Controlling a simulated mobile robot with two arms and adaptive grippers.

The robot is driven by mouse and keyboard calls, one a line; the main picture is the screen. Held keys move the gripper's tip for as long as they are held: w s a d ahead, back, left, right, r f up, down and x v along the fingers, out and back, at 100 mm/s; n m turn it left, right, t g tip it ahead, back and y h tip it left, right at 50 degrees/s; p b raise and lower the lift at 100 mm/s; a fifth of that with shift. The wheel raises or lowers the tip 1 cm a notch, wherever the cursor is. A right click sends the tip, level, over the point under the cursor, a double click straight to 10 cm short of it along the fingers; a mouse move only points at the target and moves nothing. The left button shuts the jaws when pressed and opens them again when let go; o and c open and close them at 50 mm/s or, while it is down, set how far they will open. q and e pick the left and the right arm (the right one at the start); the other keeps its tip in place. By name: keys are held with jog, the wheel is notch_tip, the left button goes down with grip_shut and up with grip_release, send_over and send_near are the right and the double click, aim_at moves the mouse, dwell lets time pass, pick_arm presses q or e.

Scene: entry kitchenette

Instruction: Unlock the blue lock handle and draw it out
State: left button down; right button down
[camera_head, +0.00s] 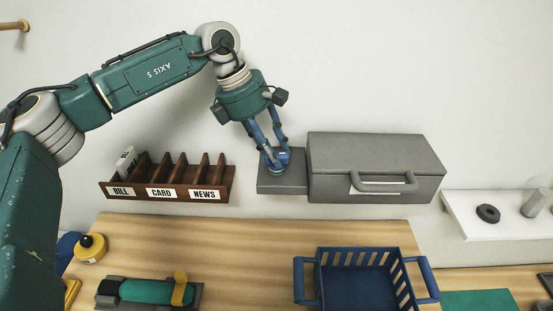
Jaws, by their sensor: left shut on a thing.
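The blue lock handle (277,168) sits on the top of a small grey block (283,189) at the left side of a grey box (375,151). My left gripper (275,153) points down from above, its fingers shut on the blue handle. The fingers hide part of the handle. The grey box has a closed lid and a bar handle (383,188) on its front. My right gripper does not show.
A brown wooden sorter (168,190) labelled BILL, CARD and NEWS is on the wall to the left. A white shelf (500,223) is at right.

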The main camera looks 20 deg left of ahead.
pick_arm(q)
jog(key=n, duration=0.2)
jog(key=n+t+y, duration=0.1)
jog(key=n, duration=0.2)
jog(key=shift+s+n+t, duration=0.3)
jog(key=shift+n+t, duration=0.1)
jog(key=n+y, duration=0.1)
jog(key=n, duration=0.1)
jog(key=n+t+y, duration=0.1)
jog(key=n, duration=0.2)
jog(key=shift+s, duration=0.15)
jog(key=shift+r, duration=0.15)
jog(key=shift+r+p, duration=0.55)
jog(key=shift+r, duration=0.6)
jog(key=c, duration=1.9)
grip_release()
grip_shut()
